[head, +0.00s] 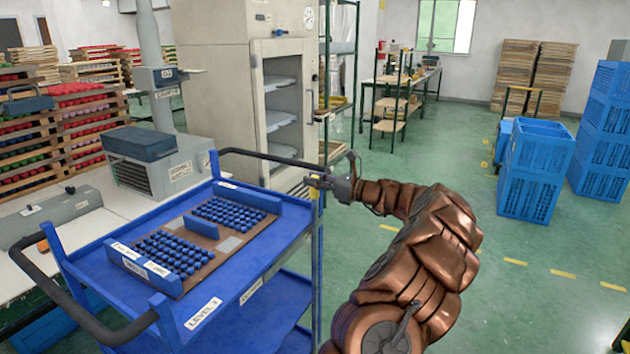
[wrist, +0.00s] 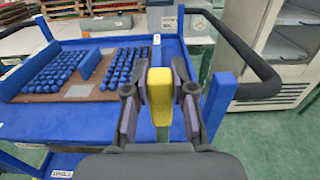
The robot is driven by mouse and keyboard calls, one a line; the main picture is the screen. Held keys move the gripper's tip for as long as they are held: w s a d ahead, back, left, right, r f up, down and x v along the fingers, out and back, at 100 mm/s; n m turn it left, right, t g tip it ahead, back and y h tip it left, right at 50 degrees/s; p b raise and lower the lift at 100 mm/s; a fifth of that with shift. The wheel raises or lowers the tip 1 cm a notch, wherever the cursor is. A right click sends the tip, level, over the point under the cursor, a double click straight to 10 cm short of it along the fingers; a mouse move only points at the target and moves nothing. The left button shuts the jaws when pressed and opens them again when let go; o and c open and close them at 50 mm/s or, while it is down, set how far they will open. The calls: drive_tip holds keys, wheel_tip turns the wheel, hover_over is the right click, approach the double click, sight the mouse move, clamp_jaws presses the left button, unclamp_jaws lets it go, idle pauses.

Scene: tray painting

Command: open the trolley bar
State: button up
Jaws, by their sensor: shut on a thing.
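The blue trolley (head: 270,265) stands at the left in the head view, with a dark handle loop at each end. My gripper (head: 318,183) is at its far right corner post, beside the far dark handle (head: 262,155). In the wrist view my gripper (wrist: 160,98) is shut on an upright yellow grip (wrist: 160,88), with one finger on each side. Only a little of the yellow grip shows in the head view. The far handle (wrist: 255,68) curves to a blue post (wrist: 217,105) right of the fingers. Whether the bar is open, I cannot tell.
A brown board (head: 222,245) with rows of small blue pieces lies on the trolley top. A pale cabinet with an open shelved front (head: 283,105) stands behind the trolley. Blue crates (head: 535,170) stand at the right. Green floor is clear between them and my arm.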

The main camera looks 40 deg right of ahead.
drive_tip(key=shift+d, duration=0.1)
clamp_jaws()
drive_tip(key=shift+w+d+r+p, duration=0.1)
drive_tip(key=shift+w+d+p, duration=0.2)
drive_tip(key=shift+d+p, duration=0.65)
drive_tip(key=shift+w+d+p, duration=0.25)
drive_tip(key=shift+d+p, duration=0.65)
drive_tip(key=shift+d, duration=0.05)
drive_tip(key=o, duration=0.9)
unclamp_jaws()
drive_tip(key=shift+d, duration=0.1)
drive_tip(key=shift+o, duration=0.2)
drive_tip(key=v, duration=1.2)
